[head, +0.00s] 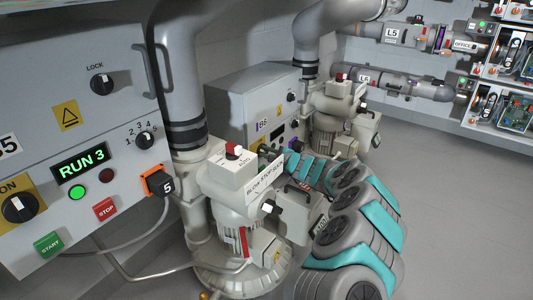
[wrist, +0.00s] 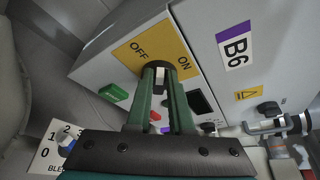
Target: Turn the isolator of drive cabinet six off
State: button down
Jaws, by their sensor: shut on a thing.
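Drive cabinet six (head: 242,104), a grey box labelled B6, stands behind a blower in the head view. In the wrist view its front (wrist: 207,52) fills the upper middle, with the B6 label (wrist: 235,46) to the right. The isolator is a black rotary knob (wrist: 158,67) on a yellow plate (wrist: 134,60) marked OFF and ON. My gripper (wrist: 161,86) has its two green fingers shut on the knob, one on each side. A pale mark shows between the fingers; the fingers partly hide the knob, and I cannot tell which word it points at.
A blower unit (head: 238,205) stands close beside my arm in the head view. Cabinet five (head: 100,130), showing RUN 3, is at the left. A bleed dial (wrist: 66,142) is at lower left in the wrist view. Open floor (head: 450,190) lies to the right.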

jog(key=shift+a, duration=0.1)
jog(key=c, duration=0.8)
grip_release()
jog(key=shift+v, duration=0.9)
jog(key=v, duration=0.6)
